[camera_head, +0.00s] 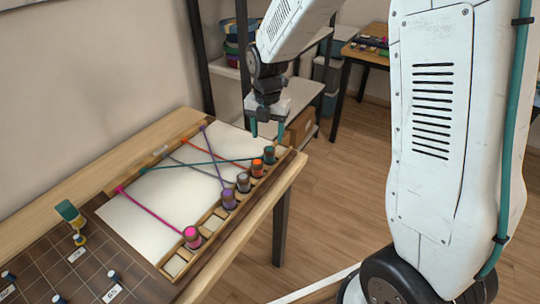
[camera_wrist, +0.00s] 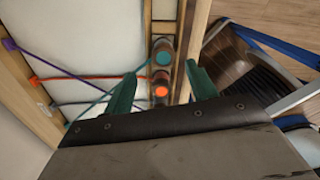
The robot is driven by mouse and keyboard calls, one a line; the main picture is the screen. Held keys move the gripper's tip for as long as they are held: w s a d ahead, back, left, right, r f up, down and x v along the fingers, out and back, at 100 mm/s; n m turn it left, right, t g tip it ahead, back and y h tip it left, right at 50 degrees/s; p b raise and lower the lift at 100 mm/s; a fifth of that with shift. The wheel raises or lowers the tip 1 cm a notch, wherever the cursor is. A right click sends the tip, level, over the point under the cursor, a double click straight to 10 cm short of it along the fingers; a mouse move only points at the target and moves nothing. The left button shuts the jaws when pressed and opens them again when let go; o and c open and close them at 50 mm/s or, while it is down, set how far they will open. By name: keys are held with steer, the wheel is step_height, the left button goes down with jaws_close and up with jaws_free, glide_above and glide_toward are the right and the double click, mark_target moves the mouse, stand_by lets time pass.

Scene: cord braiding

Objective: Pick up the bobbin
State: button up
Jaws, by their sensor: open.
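Several bobbins stand in a slotted wooden rail along the board's right edge: pink (camera_head: 192,236), purple (camera_head: 228,200), grey (camera_head: 243,182), orange (camera_head: 257,168) and teal (camera_head: 269,155). Each has a cord running across the white board. My gripper (camera_head: 267,137) is open and empty above the far end of the rail, over the teal bobbin. In the wrist view, its green fingers (camera_wrist: 161,70) stand either side of the rail, with the teal bobbin (camera_wrist: 163,57) and the orange bobbin (camera_wrist: 161,91) showing between them. Neither is visibly touched.
The white board (camera_head: 150,207) lies on a wooden table. A dark gridded mat (camera_head: 100,262) with small pegs and a green-and-yellow item (camera_head: 69,213) is at the near left. A shelf (camera_head: 299,97) stands behind.

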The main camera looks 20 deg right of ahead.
mark_target(269, 148)
steer(key=f, duration=0.7)
steer(key=shift+s+d+f, duration=0.1)
steer(key=shift+d, duration=0.15)
steer(key=c, duration=1.1)
